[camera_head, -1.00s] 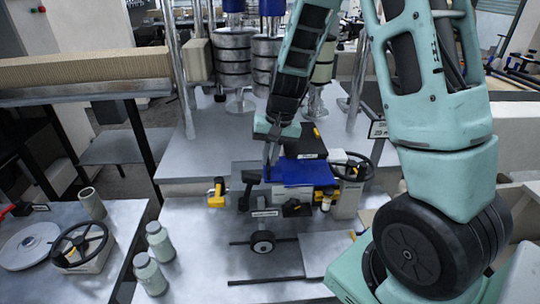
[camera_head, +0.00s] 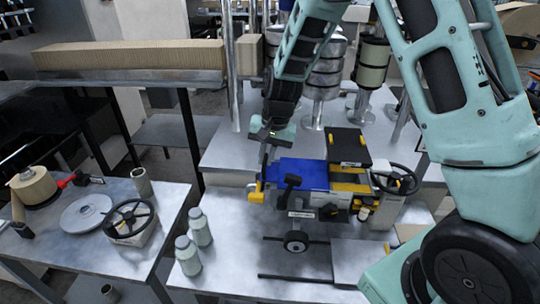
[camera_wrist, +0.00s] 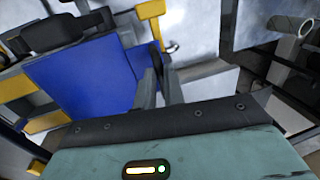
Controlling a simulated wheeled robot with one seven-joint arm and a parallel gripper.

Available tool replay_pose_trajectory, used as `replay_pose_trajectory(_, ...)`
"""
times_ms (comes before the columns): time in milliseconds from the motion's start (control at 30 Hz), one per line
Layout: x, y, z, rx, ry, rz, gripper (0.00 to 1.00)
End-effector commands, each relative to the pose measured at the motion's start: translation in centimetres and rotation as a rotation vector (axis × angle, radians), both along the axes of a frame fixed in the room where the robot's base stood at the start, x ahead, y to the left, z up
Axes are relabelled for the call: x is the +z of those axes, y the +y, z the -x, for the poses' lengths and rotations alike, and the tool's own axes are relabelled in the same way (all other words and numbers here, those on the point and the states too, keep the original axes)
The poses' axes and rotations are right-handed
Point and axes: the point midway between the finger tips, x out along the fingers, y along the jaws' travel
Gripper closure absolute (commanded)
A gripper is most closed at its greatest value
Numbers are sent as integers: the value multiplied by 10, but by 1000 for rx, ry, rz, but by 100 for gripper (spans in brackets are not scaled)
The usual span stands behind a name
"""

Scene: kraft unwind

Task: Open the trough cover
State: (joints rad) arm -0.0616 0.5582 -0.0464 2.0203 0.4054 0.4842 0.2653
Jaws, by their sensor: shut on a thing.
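A flat blue cover plate (camera_head: 302,174) lies on top of the machine on the grey table, appearing to be the trough cover. It fills the left part of the wrist view (camera_wrist: 85,75). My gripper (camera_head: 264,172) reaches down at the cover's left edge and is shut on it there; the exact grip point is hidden. In the wrist view, the fingers (camera_wrist: 160,75) are close together beside the blue edge. Yellow and dark parts (camera_head: 349,183) show uncovered to the right of the plate.
A yellow handle (camera_head: 257,192) stands just below my fingertips. A black lever (camera_head: 291,184), a raised black plate (camera_head: 347,144) and a handwheel (camera_head: 395,180) are close by. Two bottles (camera_head: 188,255) stand front left. Metal posts and rollers (camera_head: 322,75) rise behind.

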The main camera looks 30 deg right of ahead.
Motion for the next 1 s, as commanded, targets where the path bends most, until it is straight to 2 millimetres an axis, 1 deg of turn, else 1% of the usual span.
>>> replay_pose_trajectory(333,1,-1,-1,-1,-3,1,80)
replay_pose_trajectory(467,9,-2,-1,0,-7,1,80)
replay_pose_trajectory(567,23,-4,1,1,-8,1,80)
replay_pose_trajectory(633,36,-6,2,0,-10,0,80)
replay_pose_trajectory(1000,121,-21,12,-2,-10,1,80)
